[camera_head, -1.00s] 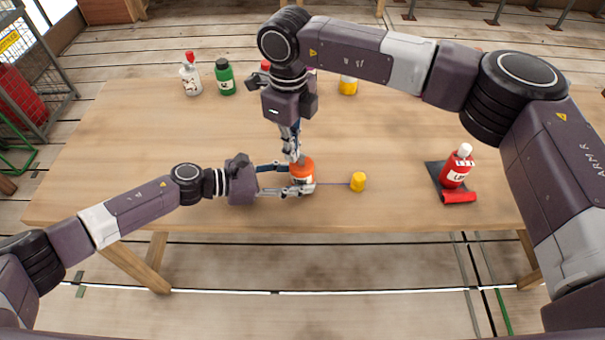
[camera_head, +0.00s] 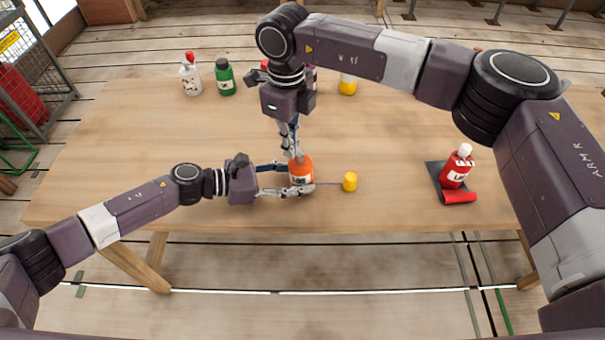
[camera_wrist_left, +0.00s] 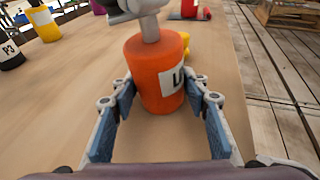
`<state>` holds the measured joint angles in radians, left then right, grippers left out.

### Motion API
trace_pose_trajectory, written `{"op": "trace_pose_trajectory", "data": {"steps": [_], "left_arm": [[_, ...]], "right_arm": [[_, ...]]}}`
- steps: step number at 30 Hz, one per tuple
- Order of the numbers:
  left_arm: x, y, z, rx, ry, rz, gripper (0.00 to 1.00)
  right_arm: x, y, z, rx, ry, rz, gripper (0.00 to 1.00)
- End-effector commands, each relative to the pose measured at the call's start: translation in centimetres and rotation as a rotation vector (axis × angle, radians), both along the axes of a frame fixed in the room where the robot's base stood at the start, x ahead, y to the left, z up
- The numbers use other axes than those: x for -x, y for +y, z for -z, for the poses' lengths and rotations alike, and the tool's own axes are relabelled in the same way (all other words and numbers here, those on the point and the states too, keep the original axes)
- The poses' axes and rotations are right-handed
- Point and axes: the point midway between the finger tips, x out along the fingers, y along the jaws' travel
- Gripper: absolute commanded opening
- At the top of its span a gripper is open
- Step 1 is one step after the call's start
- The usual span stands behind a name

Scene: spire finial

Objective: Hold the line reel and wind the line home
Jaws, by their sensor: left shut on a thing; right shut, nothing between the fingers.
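The orange line reel (camera_head: 301,172) stands upright near the table's front, with a white label. It also fills the middle of the left wrist view (camera_wrist_left: 155,75). My left gripper (camera_head: 290,178) is shut around its sides, one finger on each side; it also shows in the left wrist view (camera_wrist_left: 160,115). A thin line runs right from the reel to a small yellow weight (camera_head: 350,182) on the table. My right gripper (camera_head: 294,152) points down at the reel's top from above, shut with nothing between its fingers. Its fingertips are partly hidden, and contact with the top is hard to tell.
A red bottle (camera_head: 457,168) stands on a dark mat (camera_head: 434,171) at the right, beside a red roll (camera_head: 459,197). A white bottle (camera_head: 190,78), a green bottle (camera_head: 225,79) and a yellow bottle (camera_head: 348,84) stand along the back. The table's left half is mostly clear.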

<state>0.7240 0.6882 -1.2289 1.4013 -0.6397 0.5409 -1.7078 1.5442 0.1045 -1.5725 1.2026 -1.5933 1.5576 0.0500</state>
Motion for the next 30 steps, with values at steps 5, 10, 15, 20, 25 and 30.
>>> {"op": "trace_pose_trajectory", "data": {"steps": [5, 10, 15, 20, 25, 30], "left_arm": [[0.4, -0.2, 0.2, -0.001, 0.001, 0.010, 0.29], [0.4, -0.3, 0.2, 0.000, 0.001, 0.011, 0.29], [0.4, -0.3, 0.2, 0.000, 0.001, 0.011, 0.29], [0.4, -0.3, 0.1, 0.000, 0.001, 0.011, 0.29], [0.4, -0.2, 0.1, 0.001, 0.002, 0.009, 0.29], [0.2, -0.1, 0.1, 0.000, 0.002, 0.006, 0.28]], "right_arm": [[-0.3, 0.1, 0.0, -0.002, -0.004, 0.001, 0.00], [-0.4, 0.1, 0.0, -0.002, -0.004, 0.001, 0.00], [-0.4, 0.2, -0.1, -0.002, -0.005, 0.001, 0.00], [-0.5, 0.4, -0.4, -0.003, -0.005, 0.001, 0.00], [-0.5, 0.3, -1.6, -0.002, -0.005, 0.001, 0.00], [-0.5, 0.3, -3.0, -0.002, -0.005, 0.002, 0.00]]}}
